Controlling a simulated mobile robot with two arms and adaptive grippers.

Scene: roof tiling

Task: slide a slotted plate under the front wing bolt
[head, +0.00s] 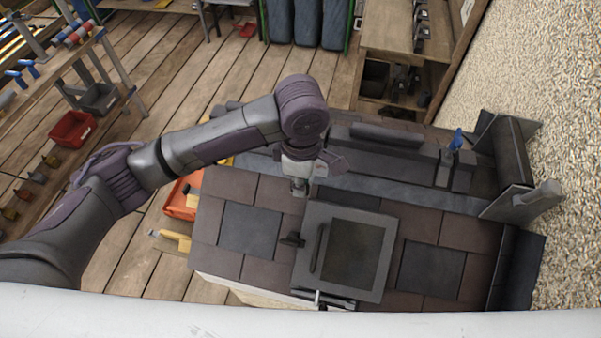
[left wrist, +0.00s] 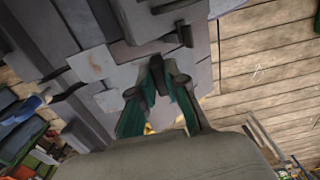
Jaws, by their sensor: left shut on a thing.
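My left gripper (head: 299,190) is low over the tiled roof mock-up, just off the upper left corner of a grey window frame (head: 373,292). In the left wrist view its green-padded fingers (left wrist: 157,88) close on a small piece that they mostly hide; I cannot tell its shape or any slot. A dark fitting (head: 292,240), possibly a wing bolt, stands at the frame's left edge, apart from the gripper. A small metal fitting (head: 318,298) shows at the frame's near edge. I cannot tell which one is the front wing bolt. My right gripper is not in view.
Brown and dark tiles (head: 250,228) surround the frame, and a dark raised ridge (head: 390,150) runs behind it. A blue-topped fitting (head: 457,139) stands on the right. An orange bin (head: 181,200) is beside the roof.

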